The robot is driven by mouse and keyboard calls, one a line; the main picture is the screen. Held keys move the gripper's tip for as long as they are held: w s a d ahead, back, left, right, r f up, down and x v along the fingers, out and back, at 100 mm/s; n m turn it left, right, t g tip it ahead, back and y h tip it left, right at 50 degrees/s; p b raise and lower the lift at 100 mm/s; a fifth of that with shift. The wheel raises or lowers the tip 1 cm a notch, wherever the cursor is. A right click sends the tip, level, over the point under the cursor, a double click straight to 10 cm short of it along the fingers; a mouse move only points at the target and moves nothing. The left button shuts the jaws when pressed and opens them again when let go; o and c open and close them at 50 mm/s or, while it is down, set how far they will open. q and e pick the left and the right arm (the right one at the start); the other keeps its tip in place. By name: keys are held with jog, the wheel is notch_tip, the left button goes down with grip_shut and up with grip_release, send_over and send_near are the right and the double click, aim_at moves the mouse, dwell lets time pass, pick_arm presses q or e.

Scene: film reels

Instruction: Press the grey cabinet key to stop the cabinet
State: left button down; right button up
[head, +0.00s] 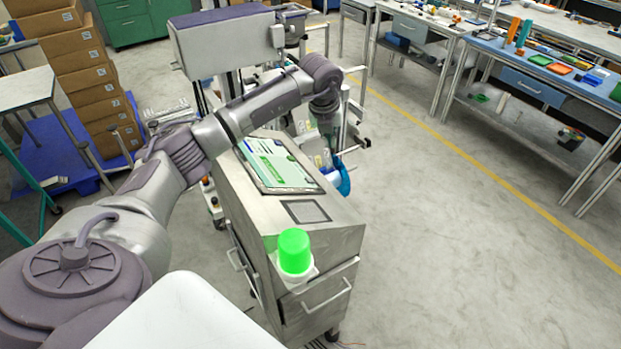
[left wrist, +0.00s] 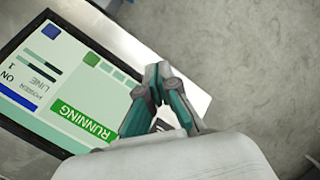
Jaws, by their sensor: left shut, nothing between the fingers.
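A grey metal cabinet (head: 345,232) stands in the middle of the head view. Its sloped top carries a tablet-like screen (head: 278,167). In the left wrist view the screen (left wrist: 75,95) reads RUNNING on a green band. A dark grey square panel (head: 308,211) lies in front of the screen; I cannot tell if it is the grey key. A green lamp (head: 294,250) is on the near corner. My left gripper (head: 333,150) is at the far right of the screen, shut and empty. Its fingertips (left wrist: 157,80) appear over the screen's edge; contact is unclear. My right gripper is out of view.
Brown boxes (head: 90,85) are stacked on a blue pallet at the left. Workbenches (head: 540,75) with parts stand at the back right. The floor (head: 440,230) right of the cabinet is clear, crossed by a yellow line.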

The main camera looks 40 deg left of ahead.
aim_at(310, 181)
pick_arm(q)
jog(key=s+f+b, duration=0.1)
jog(key=f, duration=0.1)
jog(key=s+a+f+b, duration=0.1)
jog(key=f, duration=0.1)
jog(key=s+f+b, duration=0.1)
jog(key=f, duration=0.1)
jog(key=shift+a+f, duration=0.2)
jog(key=shift+f, duration=0.05)
jog(key=shift+s+a+f+b, duration=0.15)
jog(key=shift+s+f+b, duration=0.3)
jog(key=shift+f, duration=0.2)
dwell(0.6)
jog(key=shift+f, duration=0.1)
jog(key=shift+s+a+f+b, duration=0.1)
jog(key=shift+s+f+b, duration=0.15)
jog(key=shift+b, duration=0.1)
